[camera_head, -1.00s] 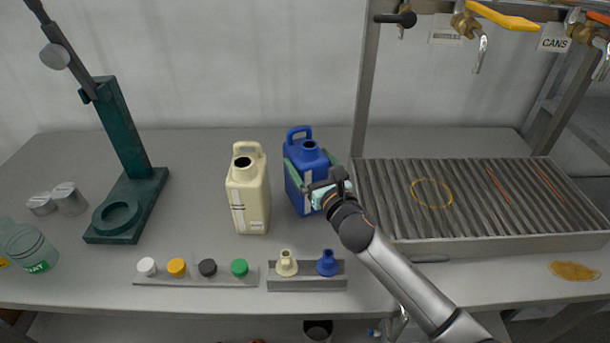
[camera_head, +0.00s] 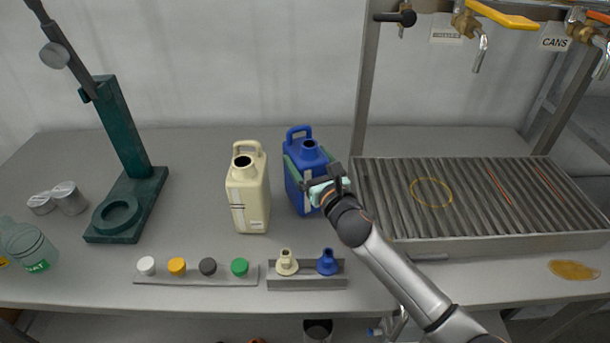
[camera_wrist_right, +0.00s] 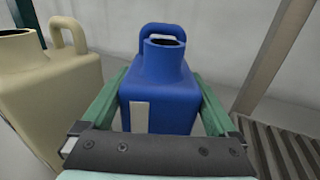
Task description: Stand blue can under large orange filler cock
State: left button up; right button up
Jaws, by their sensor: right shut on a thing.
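The blue can (camera_head: 296,182) stands upright on the table, just right of the cream can, with its neck open. It fills the middle of the right wrist view (camera_wrist_right: 158,90). My right gripper (camera_head: 308,172) is shut on the blue can's body, with a green finger along each side; the fingers also show in the wrist view (camera_wrist_right: 160,95). The large orange filler cock (camera_head: 502,16) is at the upper right, its spout pointing down over the slatted drain tray (camera_head: 450,244). My left gripper is not in view.
The cream can (camera_head: 247,195) stands close left of the blue can. A frame post (camera_head: 364,90) rises at the tray's left back. A rack of coloured caps (camera_head: 195,280) and a rack of two spouts (camera_head: 306,284) lie in front. A yellow ring (camera_head: 431,205) marks the slats.

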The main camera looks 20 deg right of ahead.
grip_shut()
